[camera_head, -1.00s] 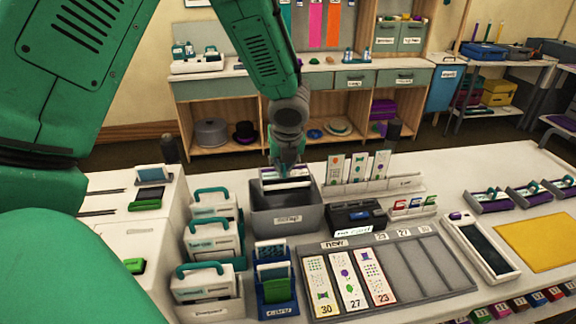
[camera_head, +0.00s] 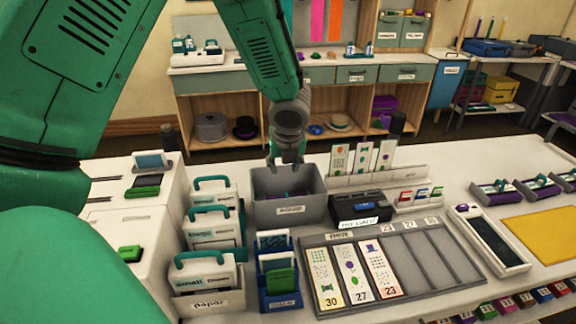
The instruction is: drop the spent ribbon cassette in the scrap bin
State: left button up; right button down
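The grey open bin (camera_head: 288,212), with a small label on its front, stands near the back of the white counter. I take it to be the scrap bin, though its label is blurred. Small dark and purple bits (camera_head: 290,195) lie low inside it. I cannot make out a whole cassette among them. My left gripper (camera_head: 287,160) points down just above the bin's back rim. Its fingers are apart with nothing between them. My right gripper is out of view.
Teal-handled cartridges (camera_head: 212,231) stand left of the bin, with a blue card holder (camera_head: 279,285) in front. A black device (camera_head: 358,208) and a grey card tray (camera_head: 400,265) are to the right. Upright cards (camera_head: 363,160) stand behind the device.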

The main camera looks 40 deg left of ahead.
pick_arm(q)
jog(key=v, duration=1.1)
jog(key=shift+a+r, duration=0.25)
jog(key=shift+a, duration=0.15)
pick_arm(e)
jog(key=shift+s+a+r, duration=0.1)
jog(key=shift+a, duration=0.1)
pick_arm(q)
jog(key=shift+s, duration=0.1)
jog(key=shift+d+r, duration=0.15)
jog(key=shift+d, duration=0.35)
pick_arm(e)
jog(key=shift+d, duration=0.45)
pick_arm(q)
jog(key=shift+a, duration=0.2)
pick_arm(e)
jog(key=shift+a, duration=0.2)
